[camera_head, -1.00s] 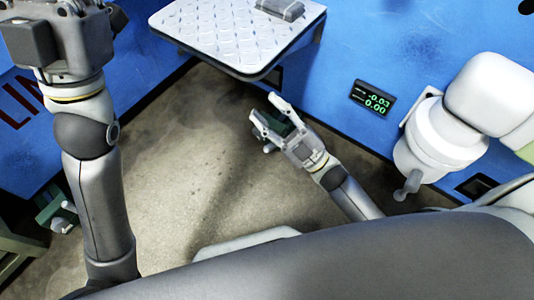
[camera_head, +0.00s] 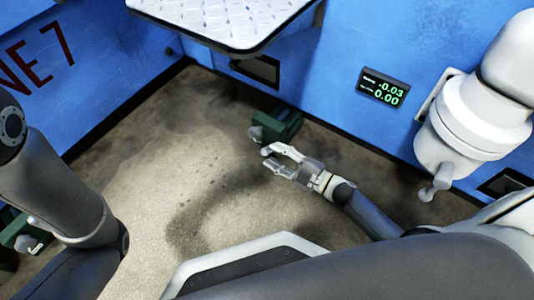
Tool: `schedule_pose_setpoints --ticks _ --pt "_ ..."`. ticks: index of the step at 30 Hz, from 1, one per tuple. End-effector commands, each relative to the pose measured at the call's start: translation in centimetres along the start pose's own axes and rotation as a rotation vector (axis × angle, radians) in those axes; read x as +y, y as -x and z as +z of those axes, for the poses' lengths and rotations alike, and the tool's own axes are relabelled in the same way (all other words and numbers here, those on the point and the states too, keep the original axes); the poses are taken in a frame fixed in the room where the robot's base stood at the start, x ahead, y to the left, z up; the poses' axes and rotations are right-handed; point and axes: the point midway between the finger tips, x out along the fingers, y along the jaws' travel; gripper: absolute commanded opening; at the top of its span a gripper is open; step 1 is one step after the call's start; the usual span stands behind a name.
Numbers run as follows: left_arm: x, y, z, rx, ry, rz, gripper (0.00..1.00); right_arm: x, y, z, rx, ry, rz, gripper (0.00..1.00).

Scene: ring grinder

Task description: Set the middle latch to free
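A dark green latch block (camera_head: 284,124) with a grey rounded knob (camera_head: 256,133) sits low at the foot of the blue machine wall, below the patterned shelf. I take it for the middle latch. My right gripper (camera_head: 268,158) is just below the knob in the picture, its two fingers apart and nothing between them. I cannot tell whether a fingertip touches the knob. A similar green latch (camera_head: 22,232) shows at the lower left, partly hidden by my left arm.
A metal patterned shelf (camera_head: 225,22) juts from the blue wall above the latch. A small display (camera_head: 384,88) reads -0.03 and 0.00. A white rounded machine part with a grey handle (camera_head: 436,182) stands at the right. Bare concrete floor (camera_head: 170,160) lies left of my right gripper.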

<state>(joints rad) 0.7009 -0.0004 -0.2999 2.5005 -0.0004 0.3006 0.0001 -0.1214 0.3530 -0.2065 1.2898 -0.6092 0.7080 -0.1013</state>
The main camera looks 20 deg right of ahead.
Motion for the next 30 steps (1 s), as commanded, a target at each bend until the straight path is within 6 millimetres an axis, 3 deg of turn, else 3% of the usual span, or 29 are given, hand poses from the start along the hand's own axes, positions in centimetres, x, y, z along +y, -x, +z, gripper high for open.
schedule_pose_setpoints --ticks 7,18,27,30 --pt "0.4 1.7 -0.6 -0.001 0.0 0.0 0.0 -0.1 -3.2 0.1 0.002 -0.001 0.001 0.38" --pt "0.4 1.7 -0.6 0.0 0.001 0.001 0.0 0.0 -3.7 -0.1 0.0 -0.001 0.0 0.38" --pt "0.4 1.7 -0.6 -0.001 0.001 0.001 0.0 0.0 -3.7 0.0 0.0 -0.001 0.0 0.0" --pt "0.4 1.7 -0.6 -0.001 0.001 0.001 0.0 0.0 -3.7 0.0 0.0 -0.001 0.0 0.0"
